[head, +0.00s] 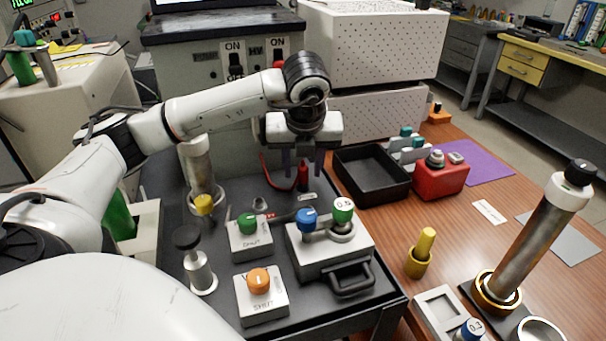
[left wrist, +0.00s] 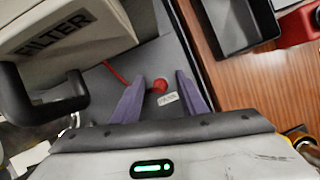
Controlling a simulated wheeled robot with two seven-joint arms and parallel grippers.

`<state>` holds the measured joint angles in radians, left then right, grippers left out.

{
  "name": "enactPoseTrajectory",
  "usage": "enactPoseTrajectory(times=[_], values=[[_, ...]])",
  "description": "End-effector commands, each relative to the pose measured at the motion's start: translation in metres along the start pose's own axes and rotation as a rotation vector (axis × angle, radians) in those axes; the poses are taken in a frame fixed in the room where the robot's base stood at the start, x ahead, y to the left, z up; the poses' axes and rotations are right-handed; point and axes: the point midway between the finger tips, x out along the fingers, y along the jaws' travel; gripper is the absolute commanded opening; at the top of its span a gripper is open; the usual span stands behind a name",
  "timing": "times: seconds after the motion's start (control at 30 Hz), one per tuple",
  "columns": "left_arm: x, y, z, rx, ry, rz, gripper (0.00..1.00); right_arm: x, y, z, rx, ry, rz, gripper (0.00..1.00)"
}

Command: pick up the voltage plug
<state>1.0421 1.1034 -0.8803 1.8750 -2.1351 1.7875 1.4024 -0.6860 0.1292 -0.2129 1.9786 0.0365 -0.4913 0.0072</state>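The voltage plug (head: 303,178) is a small red plug standing on the dark tabletop, with a red cable beside it. In the left wrist view the plug (left wrist: 159,86) shows as a red round top between the purple fingers, with the red cable running off to the left. My left gripper (head: 303,168) points down over the plug. Its two fingers are spread apart, one on either side of the plug, with visible gaps. My right gripper is in neither view.
A black tray (head: 372,188) stands just right of the plug. A small white label (left wrist: 168,98) lies beside it. The FILTER box with a black handle (left wrist: 38,92) is close on the left in the wrist view. Boxes with coloured knobs (head: 330,249) stand in front.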

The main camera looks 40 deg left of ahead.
Motion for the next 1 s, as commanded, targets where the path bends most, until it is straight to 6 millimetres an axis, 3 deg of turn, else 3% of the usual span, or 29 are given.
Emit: enactPoseTrajectory(times=[0.27, 0.5, 0.8, 1.0], values=[[0.004, 0.0, 0.0, 0.0, 0.0, 0.001, 0.39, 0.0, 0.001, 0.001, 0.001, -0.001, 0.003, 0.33], [0.004, 0.0, 0.0, 0.0, 0.0, 0.0, 0.0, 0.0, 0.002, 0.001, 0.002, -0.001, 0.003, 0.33], [0.001, 0.0, 0.002, -0.001, -0.001, -0.001, 0.0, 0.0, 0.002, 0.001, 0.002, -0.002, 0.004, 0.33], [-0.028, -0.002, 0.014, -0.002, -0.003, -0.006, 0.0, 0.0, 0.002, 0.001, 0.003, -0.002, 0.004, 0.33]])
